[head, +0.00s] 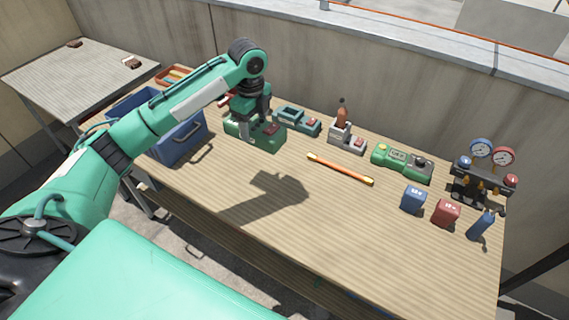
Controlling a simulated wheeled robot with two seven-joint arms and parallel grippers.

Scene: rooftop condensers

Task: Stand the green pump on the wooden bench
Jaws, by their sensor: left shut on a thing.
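The green pump (262,138) is a low green block with a red part on top, at the back left of the wooden bench (340,220). My left gripper (254,117) comes down on it from above and is shut on its upper part. The pump looks level. My gripper and wrist hide part of its top, and I cannot tell whether its base touches the bench. My right gripper is not in view.
A blue crate (184,142) is left of the pump. A teal unit (297,121) stands close behind it. The front middle of the bench is clear.

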